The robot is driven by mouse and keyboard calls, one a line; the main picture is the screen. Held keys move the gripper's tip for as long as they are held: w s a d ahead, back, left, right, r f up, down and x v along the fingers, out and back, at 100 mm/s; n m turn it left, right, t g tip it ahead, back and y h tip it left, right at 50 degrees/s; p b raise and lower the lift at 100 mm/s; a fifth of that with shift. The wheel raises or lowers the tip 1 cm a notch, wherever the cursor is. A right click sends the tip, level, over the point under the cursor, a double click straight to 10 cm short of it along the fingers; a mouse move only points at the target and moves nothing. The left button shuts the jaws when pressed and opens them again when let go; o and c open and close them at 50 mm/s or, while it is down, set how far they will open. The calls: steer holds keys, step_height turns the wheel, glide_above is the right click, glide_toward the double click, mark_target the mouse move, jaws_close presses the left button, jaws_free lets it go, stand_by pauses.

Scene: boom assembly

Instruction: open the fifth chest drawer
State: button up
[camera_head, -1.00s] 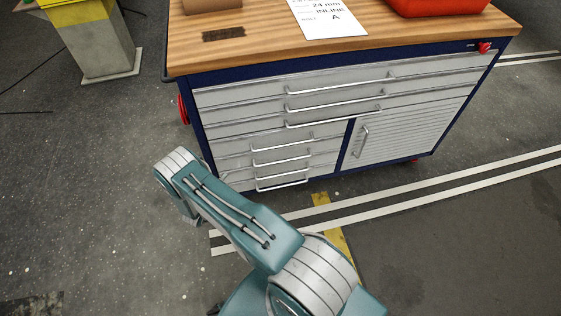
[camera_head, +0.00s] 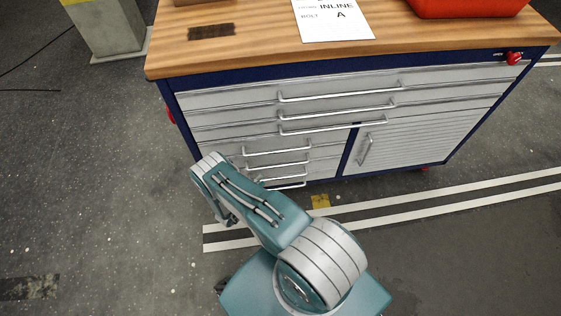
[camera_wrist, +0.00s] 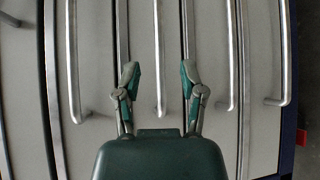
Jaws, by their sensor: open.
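The chest (camera_head: 352,73) has a dark blue frame and grey drawers, wide ones above and short ones at the lower left. The fifth drawer's bar handle (camera_head: 283,164) looks like the second short one from the top. All drawers look shut. In the wrist view, turned sideways, several bar handles run up and down. My gripper (camera_wrist: 159,80) is open, with one finger on each side of the middle handle (camera_wrist: 158,45), the third from the chest's bottom edge. How far the fingertips are from it in depth is unclear.
A wooden top (camera_head: 260,50) carries a paper sheet (camera_head: 332,24) and a red bin (camera_head: 470,8). A slatted door (camera_head: 420,135) is at the chest's lower right. A grey post (camera_head: 105,30) stands at the back left.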

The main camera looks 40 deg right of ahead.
mark_target(275, 166)
steer(key=x, duration=1)
steer(key=shift+d, duration=0.15)
steer(key=shift+a+r, duration=0.1)
steer(key=shift+a, duration=0.6)
steer(key=shift+d, duration=0.15)
jaws_close()
steer(key=shift+d, duration=0.3)
steer(key=shift+s, duration=0.1)
